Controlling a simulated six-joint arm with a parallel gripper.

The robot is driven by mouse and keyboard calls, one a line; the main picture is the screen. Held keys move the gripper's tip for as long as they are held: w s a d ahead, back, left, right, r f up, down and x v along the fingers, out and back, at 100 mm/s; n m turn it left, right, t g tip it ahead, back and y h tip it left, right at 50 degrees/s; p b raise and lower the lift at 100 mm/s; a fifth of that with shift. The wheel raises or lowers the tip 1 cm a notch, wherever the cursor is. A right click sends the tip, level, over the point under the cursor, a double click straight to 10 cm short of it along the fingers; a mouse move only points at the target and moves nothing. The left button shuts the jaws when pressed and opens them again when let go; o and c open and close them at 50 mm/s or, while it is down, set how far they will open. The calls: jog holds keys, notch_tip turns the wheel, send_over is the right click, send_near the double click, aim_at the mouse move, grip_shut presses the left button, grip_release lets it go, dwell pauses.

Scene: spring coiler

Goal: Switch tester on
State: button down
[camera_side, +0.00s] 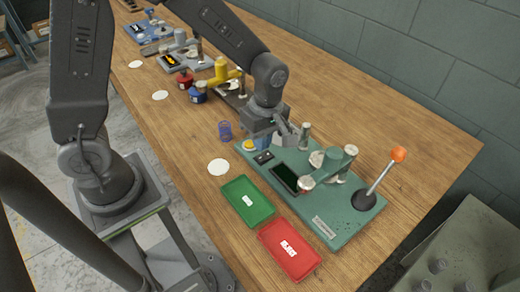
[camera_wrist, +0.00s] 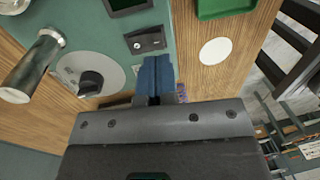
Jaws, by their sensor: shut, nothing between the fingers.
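The tester is a teal-green machine (camera_side: 350,222) on the wooden bench, with a dark screen (camera_side: 286,178) and a lever with an orange ball (camera_side: 398,154). A small black switch panel (camera_wrist: 145,40) sits on its base; it also shows in the side view (camera_side: 263,157). The switch's setting is too small to tell. My gripper (camera_wrist: 157,62) is shut and empty, its blue fingers pointing down just beside the switch panel. In the side view my gripper (camera_side: 262,146) is over the tester's left end; contact cannot be told. A black knob (camera_wrist: 90,82) on a grey dial lies left of the fingers.
A green tray (camera_side: 247,201) and a red tray (camera_side: 289,249) lie in front of the tester. A metal post (camera_wrist: 33,68) stands left of the dial. A blue spring-like cup (camera_side: 225,131) and a white disc (camera_side: 218,167) lie nearby. Other machines stand farther along the bench.

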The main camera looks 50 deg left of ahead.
aim_at(263, 156)
jog(key=shift+s+f, duration=0.2)
jog(key=shift+f, duration=1.5)
jog(key=shift+s+f, duration=0.15)
jog(key=shift+f, duration=0.15)
jog(key=shift+r, duration=0.1)
jog(key=shift+w+r, duration=0.25)
jog(key=shift+w, duration=0.55)
jog(key=shift+r, duration=0.25)
notch_tip(263, 156, up, 14)
jog(key=s, duration=0.1)
jog(key=shift+s+f, duration=0.25)
jog(key=shift+s, duration=0.1)
